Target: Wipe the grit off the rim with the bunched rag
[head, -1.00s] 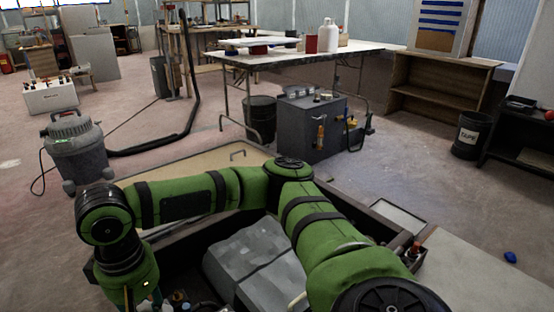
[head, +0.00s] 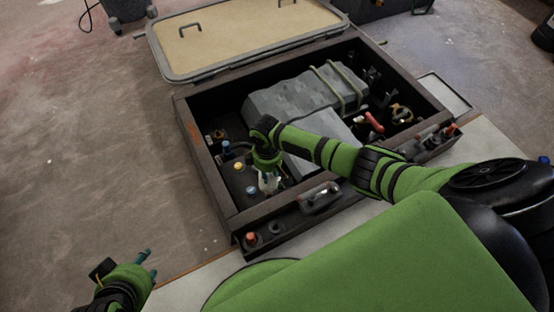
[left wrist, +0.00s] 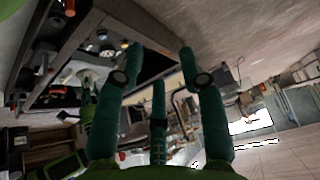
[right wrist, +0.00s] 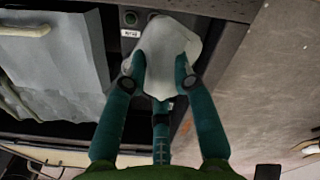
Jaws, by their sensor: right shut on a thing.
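The bunched rag (right wrist: 165,50) is pale, and fills the space between my right gripper's fingers in the right wrist view. My right gripper (head: 268,176) is shut on it. In the head view it hangs at the near left corner of the open hatch, and only a small whitish part of the rag (head: 269,184) shows. The hatch's dark rim (head: 203,150) runs around the opening; I cannot tell whether the rag touches it. Grit cannot be made out on the rim. My left gripper (head: 147,264) is open and empty, outside the hatch at lower left; its spread fingers (left wrist: 160,60) show in the left wrist view.
Inside the hatch lies a grey block (head: 285,103) with straps, among several small fittings. The hatch lid (head: 245,38) lies open behind. The floor at left is clear.

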